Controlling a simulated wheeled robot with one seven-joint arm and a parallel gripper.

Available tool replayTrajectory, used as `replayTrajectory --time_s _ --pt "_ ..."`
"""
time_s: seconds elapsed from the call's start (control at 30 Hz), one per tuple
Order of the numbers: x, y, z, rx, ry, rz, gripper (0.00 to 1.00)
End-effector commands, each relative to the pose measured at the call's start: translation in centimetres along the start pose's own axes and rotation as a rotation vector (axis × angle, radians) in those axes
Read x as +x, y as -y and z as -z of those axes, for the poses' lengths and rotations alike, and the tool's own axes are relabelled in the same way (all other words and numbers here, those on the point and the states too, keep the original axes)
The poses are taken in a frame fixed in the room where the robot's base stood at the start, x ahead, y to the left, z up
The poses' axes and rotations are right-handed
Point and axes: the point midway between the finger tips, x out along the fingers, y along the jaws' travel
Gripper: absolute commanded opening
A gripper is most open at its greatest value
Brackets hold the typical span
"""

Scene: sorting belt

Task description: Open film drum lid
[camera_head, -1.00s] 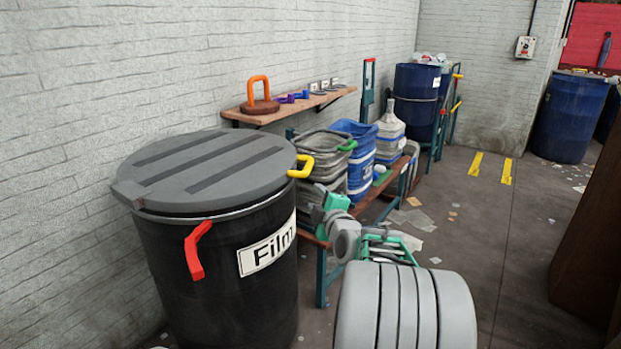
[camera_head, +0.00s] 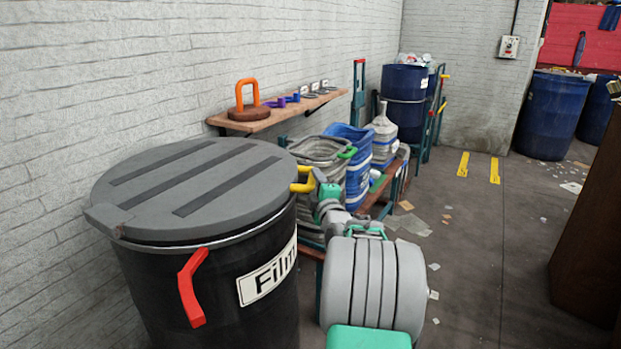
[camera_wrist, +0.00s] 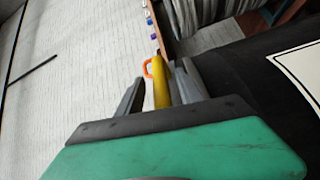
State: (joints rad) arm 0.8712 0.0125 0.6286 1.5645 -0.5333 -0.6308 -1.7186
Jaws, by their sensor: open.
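The black film drum (camera_head: 205,290) stands at the left in the head view, with a white "Film" label (camera_head: 267,275). Its grey round lid (camera_head: 190,185) with dark strips lies flat on top, closed. A yellow handle (camera_head: 302,180) sticks out at the lid's right side. A red handle (camera_head: 190,288) is on the drum's front. In the wrist view, my gripper (camera_wrist: 160,72) is open, with one finger on each side of the yellow handle (camera_wrist: 160,85). I cannot tell whether the fingers touch it. In the head view my arm partly hides the gripper.
A wooden wall shelf (camera_head: 262,120) behind holds an orange-handled item (camera_head: 247,97) and small parts. Blue barrels (camera_head: 550,115) stand far back. The floor at right is mostly free, with scraps.

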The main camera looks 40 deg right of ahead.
Motion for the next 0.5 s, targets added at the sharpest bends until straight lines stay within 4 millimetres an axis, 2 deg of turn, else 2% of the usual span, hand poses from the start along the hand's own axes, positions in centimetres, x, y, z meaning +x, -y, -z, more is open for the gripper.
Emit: replayTrajectory --time_s 0.03,0.17,0.4,0.5 --pt "0.9 0.1 0.1 -0.001 -0.001 0.002 0.43" --pt "2.2 0.0 0.1 0.000 -0.001 0.001 0.43" --pt "2.4 0.1 0.2 0.000 -0.003 0.002 0.43" --pt "2.4 0.1 0.3 0.000 -0.003 0.002 0.37"
